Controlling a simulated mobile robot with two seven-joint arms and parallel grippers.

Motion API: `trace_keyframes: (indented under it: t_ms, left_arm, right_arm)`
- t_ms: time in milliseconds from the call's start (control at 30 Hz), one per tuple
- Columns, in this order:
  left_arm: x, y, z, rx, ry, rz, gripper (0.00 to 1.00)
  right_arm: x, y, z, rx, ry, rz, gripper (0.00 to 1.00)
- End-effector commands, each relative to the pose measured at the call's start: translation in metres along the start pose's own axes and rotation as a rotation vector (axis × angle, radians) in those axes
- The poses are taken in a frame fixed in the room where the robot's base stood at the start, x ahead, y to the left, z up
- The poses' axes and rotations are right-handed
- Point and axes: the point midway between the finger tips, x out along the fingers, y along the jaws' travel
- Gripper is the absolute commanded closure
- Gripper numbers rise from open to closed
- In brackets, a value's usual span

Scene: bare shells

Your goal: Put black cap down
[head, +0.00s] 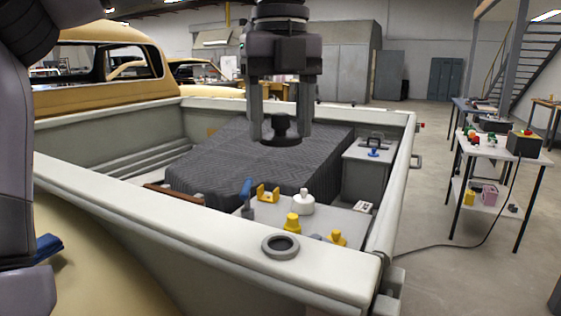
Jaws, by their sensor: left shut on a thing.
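The black cap (281,130) is a dark disc with a knob on top. My left gripper (281,127) hangs down at the upper middle of the head view, with its two fingers on either side of the cap's knob. It is shut on the cap, which appears upright. Behind it lies a dark quilted pad (215,165) in the pickup bed. I cannot tell whether the cap touches anything beneath it. A grey ring (280,246) lies on the near bed rail. My right gripper is not in view.
A light surface (335,222) in the bed's near right corner holds a white knobbed piece (302,203), yellow pieces (292,223) and a blue-handled tool (246,194). A grey box (366,176) stands behind. Pale bed rails (210,235) surround them. A cluttered table (492,150) stands right.

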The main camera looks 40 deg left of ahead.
Motion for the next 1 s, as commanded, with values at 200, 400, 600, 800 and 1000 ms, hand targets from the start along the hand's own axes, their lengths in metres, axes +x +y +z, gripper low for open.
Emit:
trace_keyframes:
  t_ms: [200, 400, 600, 800, 1000]
  left_arm:
    - [-0.031, 0.0, 0.0, 0.002, 0.001, -0.001, 0.69]
    - [-0.037, 0.001, 0.002, -0.001, 0.002, 0.0, 0.69]
    - [-0.043, 0.013, 0.039, -0.047, 0.002, -0.002, 0.69]
    - [-0.049, 0.061, 0.122, -0.15, 0.004, -0.004, 0.69]
    - [-0.044, 0.139, 0.196, -0.267, 0.002, -0.004, 0.69]
  right_arm:
    - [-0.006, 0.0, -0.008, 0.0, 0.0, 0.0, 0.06]
    - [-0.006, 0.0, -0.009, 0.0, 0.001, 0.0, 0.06]
    - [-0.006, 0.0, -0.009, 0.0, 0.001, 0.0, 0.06]
    - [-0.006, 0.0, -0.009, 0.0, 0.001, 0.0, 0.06]
    - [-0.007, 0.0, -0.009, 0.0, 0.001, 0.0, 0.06]
